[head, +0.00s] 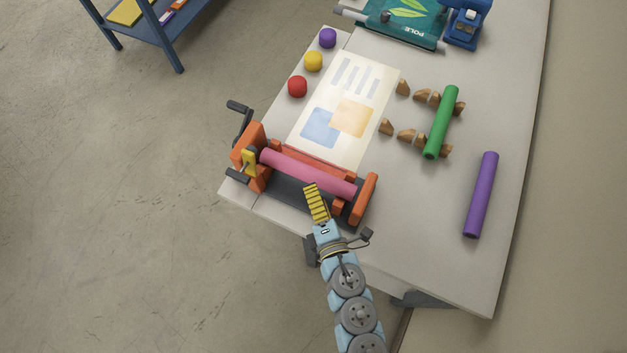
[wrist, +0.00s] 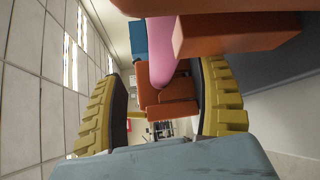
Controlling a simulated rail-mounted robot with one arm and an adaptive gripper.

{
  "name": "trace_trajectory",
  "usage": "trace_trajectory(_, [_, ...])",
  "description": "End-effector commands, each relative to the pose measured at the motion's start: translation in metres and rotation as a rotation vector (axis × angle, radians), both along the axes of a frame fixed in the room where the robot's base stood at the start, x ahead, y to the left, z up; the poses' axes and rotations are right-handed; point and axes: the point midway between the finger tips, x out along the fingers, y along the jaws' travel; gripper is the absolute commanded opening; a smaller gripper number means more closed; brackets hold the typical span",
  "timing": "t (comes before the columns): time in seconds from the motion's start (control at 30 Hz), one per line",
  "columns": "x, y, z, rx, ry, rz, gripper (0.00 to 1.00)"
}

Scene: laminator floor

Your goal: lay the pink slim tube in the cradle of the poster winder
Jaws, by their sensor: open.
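The pink slim tube (head: 300,172) lies lengthwise between the orange end plates of the poster winder (head: 364,198), above its dark base. It appears to rest in the cradle, though the exact contact is hard to see. My gripper (head: 312,188) is at the front side of the winder, its yellow ribbed fingers close to the tube's middle. In the wrist view my gripper (wrist: 165,100) is open, with a finger at each side. The pink tube (wrist: 162,55) shows between the fingers beside orange winder blocks (wrist: 170,95), with no finger closed on it.
A printed poster (head: 345,110) lies behind the winder. Red (head: 297,86), yellow (head: 313,61) and purple (head: 327,38) lumps line its left. A green tube (head: 441,122) rests on wooden supports (head: 408,135); a purple tube (head: 480,195) lies at right. The front right table is clear.

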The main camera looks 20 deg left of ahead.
Motion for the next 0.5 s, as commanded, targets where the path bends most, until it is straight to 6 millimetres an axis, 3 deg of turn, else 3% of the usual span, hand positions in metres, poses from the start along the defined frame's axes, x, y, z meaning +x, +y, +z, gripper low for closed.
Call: trace_trajectory(0.5, [-0.025, -0.004, 0.017, -0.106, -0.119, 0.058, 0.74])
